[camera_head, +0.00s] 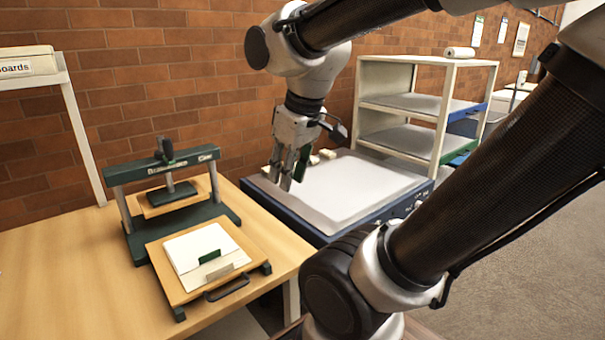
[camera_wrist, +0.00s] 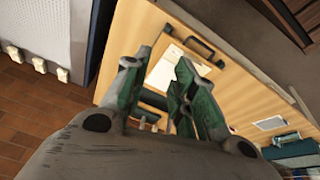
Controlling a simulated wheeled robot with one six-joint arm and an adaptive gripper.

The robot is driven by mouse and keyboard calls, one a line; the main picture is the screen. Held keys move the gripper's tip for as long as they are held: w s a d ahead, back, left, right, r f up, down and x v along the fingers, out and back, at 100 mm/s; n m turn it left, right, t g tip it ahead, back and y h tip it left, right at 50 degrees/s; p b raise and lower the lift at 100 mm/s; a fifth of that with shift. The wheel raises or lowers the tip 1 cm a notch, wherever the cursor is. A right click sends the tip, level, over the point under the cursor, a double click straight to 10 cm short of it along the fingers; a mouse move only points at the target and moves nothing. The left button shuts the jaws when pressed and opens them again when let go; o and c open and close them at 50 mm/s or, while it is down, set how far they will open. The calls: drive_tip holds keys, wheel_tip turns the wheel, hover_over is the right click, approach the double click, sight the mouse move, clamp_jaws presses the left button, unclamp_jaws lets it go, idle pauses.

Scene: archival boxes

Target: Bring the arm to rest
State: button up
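My gripper (camera_head: 287,182) hangs on my bent arm in the head view, fingers pointing down over the left end of a white-topped, blue-sided unit (camera_head: 350,190). In the wrist view my gripper (camera_wrist: 158,72) shows two green-grey fingers spread apart with nothing between them. Beyond them lie the wooden table and a white sheet. The gap between the fingertips and the white top is hard to judge. I see nothing held.
A green press (camera_head: 185,205) stands on the wooden table (camera_head: 60,270), with white sheets (camera_head: 207,250) on its pulled-out, handled board. A white shelf rack (camera_head: 410,105) stands behind the white-topped unit. A box labelled "Boards" (camera_head: 27,66) sits upper left. Brick wall behind; floor open at right.

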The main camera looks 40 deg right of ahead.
drive_tip(key=s+m, duration=0.1)
drive_tip(key=s+d+m, duration=0.1)
drive_tip(key=s, duration=0.1)
drive_tip(key=shift+s+d+r+m+t, duration=0.1)
drive_tip(key=shift+s+d+m+t, duration=0.05)
drive_tip(key=shift+m+t, duration=0.2)
idle(1.0)
